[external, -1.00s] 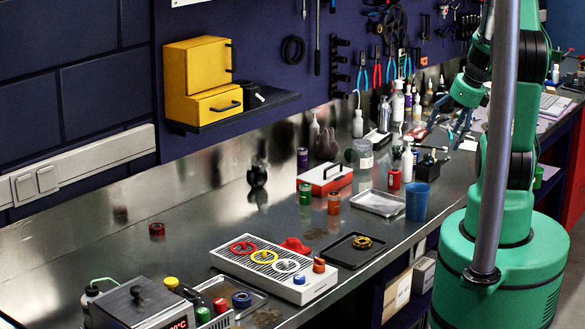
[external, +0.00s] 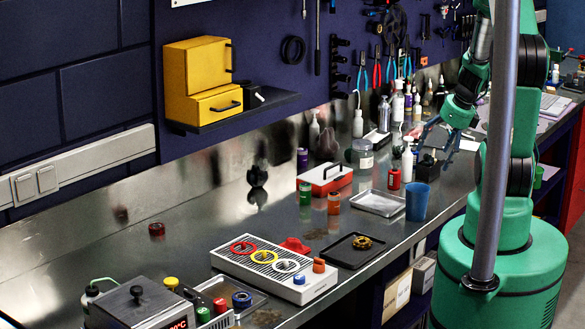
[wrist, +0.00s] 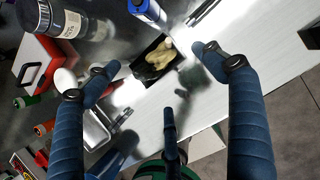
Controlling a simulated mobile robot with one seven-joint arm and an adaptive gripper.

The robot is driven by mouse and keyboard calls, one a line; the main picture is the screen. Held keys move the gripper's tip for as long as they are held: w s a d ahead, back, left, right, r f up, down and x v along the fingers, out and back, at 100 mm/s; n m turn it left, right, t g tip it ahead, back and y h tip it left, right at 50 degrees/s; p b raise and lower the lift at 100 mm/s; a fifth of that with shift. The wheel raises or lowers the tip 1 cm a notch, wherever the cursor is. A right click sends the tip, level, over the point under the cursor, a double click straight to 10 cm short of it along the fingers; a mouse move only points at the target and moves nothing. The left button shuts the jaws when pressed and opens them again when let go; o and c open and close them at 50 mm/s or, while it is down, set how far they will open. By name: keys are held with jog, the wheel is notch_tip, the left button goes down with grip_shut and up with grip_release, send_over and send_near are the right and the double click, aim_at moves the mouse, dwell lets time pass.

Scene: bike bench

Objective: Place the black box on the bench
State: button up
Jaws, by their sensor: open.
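A small open black box (external: 428,169) stands on the metal bench (external: 395,238), right of the white bottle and partly behind my fingers. In the wrist view the black box (wrist: 143,68) lies between and beyond my fingertips, with a crumpled yellowish thing in it. My gripper (external: 440,141) has blue fingers that are spread open and empty, above and close to the box. In the wrist view my gripper (wrist: 158,72) shows two fingers at the sides and one at the bottom. I see no contact with the box.
A blue cup (external: 417,202), a metal tray (external: 378,203) and a red-and-white toolbox (external: 325,179) stand nearby. A white spray bottle (external: 407,163) and a glass jar (external: 362,157) are just left of the box. Bare bench shows left of the vented tray (external: 240,262).

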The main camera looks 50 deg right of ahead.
aim_at(431, 163)
jog(key=shift+b+x, duration=0.85)
jog(key=shift+x, duration=1.8)
jog(key=shift+s, duration=0.1)
jog(key=c, duration=1.5)
jog(key=shift+o, duration=0.2)
jog(key=shift+r, duration=0.1)
jog(key=shift+r+p, duration=0.3)
jog(key=shift+r, duration=0.3)
notch_tip(431, 163, up, 2)
jog(key=shift+r+p, duration=0.1)
jog(key=shift+p, duration=0.35)
jog(key=s+a, duration=0.3)
jog(key=s, duration=0.1)
jog(key=s+a+r+p, duration=0.1)
jog(key=s+a, duration=0.2)
jog(key=a, duration=0.1)
jog(key=s+a, duration=0.3)
jog(key=s, duration=0.1)
jog(key=shift+s+a+r, duration=0.25)
jog(key=shift+s+a, duration=0.15)
jog(key=shift+c, duration=0.2)
